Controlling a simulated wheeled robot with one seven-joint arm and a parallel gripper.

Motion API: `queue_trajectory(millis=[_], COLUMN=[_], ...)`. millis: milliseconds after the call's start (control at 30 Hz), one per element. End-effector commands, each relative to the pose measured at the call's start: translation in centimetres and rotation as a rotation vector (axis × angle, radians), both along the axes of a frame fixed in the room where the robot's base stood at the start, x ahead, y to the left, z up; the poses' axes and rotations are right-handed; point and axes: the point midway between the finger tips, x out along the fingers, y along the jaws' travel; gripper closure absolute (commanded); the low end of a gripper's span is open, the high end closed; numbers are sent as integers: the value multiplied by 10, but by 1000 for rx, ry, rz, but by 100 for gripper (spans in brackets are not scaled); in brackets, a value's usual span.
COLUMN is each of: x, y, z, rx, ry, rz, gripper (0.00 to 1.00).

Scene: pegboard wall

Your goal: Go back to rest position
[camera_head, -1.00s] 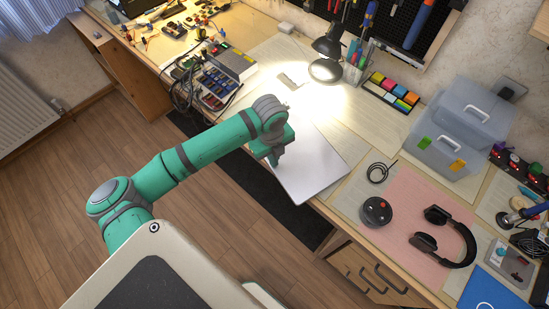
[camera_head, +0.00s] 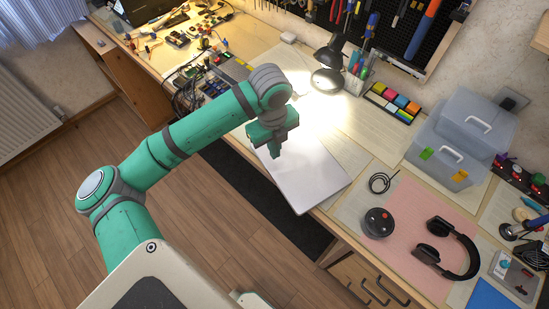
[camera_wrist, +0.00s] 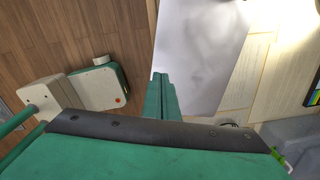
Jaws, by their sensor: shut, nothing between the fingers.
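My gripper (camera_head: 275,150) hangs at the end of the green arm over the near edge of the workbench, above the left end of a closed silver laptop-like slab (camera_head: 308,178). Its fingers are together with nothing between them. In the wrist view the shut fingers (camera_wrist: 161,88) point up the picture beside the pale slab (camera_wrist: 198,50), with the wooden floor to their left. I cannot tell the exact height of the fingertips above the slab.
A desk lamp (camera_head: 328,75) lights the bench behind. The floor (camera_head: 215,215) in front is open.

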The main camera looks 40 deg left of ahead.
Motion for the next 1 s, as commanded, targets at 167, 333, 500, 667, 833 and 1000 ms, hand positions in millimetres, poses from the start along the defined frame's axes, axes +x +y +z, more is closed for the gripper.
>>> queue_trajectory(millis=[167, 333, 500, 667, 833, 1000], x=[0, 0, 1, 29, 85, 131], y=[0, 0, -2, -34, -105, -176], z=[16, 20, 19, 17, 23, 41], rx=[1, -1, -4, -67, -225, -418], ry=[0, 0, -6, -91, -275, -442], rz=[0, 0, 1, 7, 47, 120], gripper=[100, 100, 100, 100, 100, 100])
